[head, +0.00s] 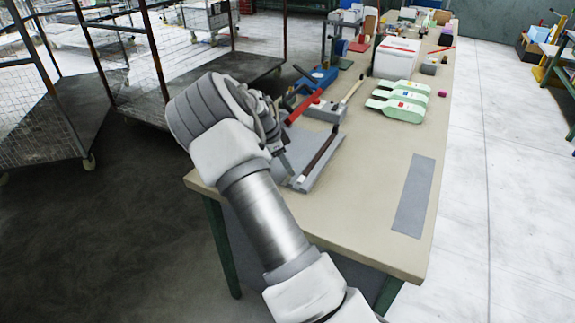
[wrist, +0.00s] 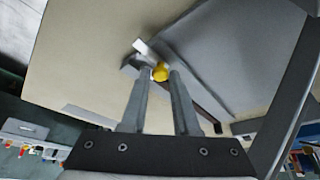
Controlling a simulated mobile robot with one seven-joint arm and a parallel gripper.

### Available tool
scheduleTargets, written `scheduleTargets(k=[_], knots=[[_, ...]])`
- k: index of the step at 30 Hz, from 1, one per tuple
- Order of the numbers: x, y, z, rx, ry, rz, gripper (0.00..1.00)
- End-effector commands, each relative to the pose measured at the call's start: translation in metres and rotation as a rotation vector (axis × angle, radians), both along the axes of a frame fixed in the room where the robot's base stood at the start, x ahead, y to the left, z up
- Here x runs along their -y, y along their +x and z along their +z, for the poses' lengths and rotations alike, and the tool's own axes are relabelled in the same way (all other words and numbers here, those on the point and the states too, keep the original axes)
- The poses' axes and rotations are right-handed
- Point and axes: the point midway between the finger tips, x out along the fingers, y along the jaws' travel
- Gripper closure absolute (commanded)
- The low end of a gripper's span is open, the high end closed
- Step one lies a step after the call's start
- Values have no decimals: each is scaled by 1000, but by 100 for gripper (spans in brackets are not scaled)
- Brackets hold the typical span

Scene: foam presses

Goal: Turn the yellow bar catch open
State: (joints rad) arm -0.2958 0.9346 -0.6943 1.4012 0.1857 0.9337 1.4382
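The yellow bar catch (wrist: 161,72) shows as a small rounded yellow piece in the wrist view, beside a grey block with a pale end and the end of a dark bar. My gripper (wrist: 162,73) has its two fingers apart, one on each side of the catch at the fingertips. I cannot tell whether either finger touches it. In the head view my gripper (head: 287,168) points down at the near end of the grey press plate (head: 325,172). The dark bar (head: 321,150) lies along this plate. The catch is not visible there.
A red-handled tool (head: 305,106) and a blue device (head: 320,77) stand behind the press. A flat grey strip (head: 414,195) lies at right. The bench's front right is otherwise clear.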

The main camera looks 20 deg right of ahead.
Motion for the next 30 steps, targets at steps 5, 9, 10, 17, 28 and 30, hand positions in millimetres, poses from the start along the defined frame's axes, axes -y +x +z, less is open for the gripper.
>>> scheduleTargets(k=[5, 9, 10, 17, 28, 30], knots=[[0, 0, -1, -1, 0, 1, 43], [0, 0, 0, -1, -1, 1, 43], [0, 0, 0, -1, -1, 1, 43], [-4, 1, 11, 1, 0, 2, 43], [-36, 6, 88, 4, 0, 4, 43], [-42, 7, 104, 3, 0, 2, 43]])
